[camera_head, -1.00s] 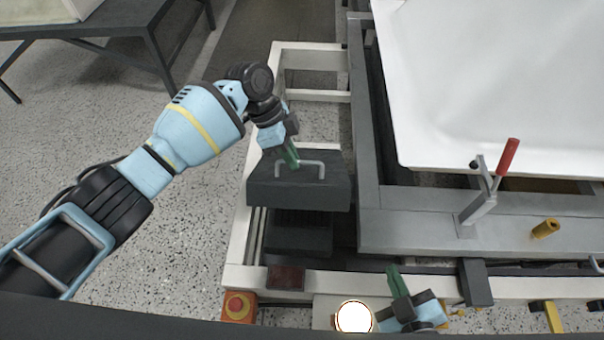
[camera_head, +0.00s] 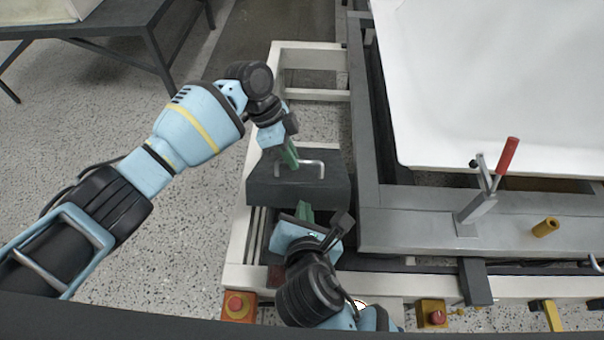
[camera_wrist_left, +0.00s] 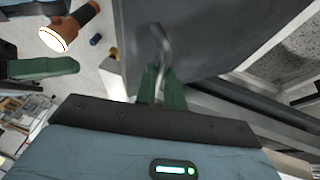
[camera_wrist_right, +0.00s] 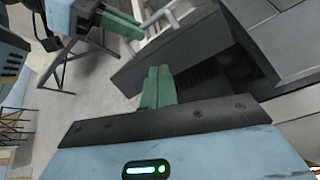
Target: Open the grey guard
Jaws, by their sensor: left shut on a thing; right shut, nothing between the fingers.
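The grey guard (camera_head: 265,188) is a dark grey box-shaped cover with a metal loop handle (camera_head: 314,163) on top, on the machine's left side. My left gripper (camera_head: 291,157) is shut on this handle; in the left wrist view its green fingers (camera_wrist_left: 161,88) pinch the bar (camera_wrist_left: 164,45). My right gripper (camera_head: 305,211) is shut and empty, just in front of the guard's near face. In the right wrist view its fingers (camera_wrist_right: 158,88) point toward the guard (camera_wrist_right: 180,58), with a dark space under the guard's edge. Contact there cannot be told.
A white tub shell (camera_head: 480,80) lies in the grey frame (camera_head: 410,233) at right. A red-handled clamp (camera_head: 507,155) stands up there. Red buttons (camera_head: 238,304) sit along the front. A lit orange torch (camera_wrist_left: 72,27) shows in the left wrist view. Speckled floor lies open at left.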

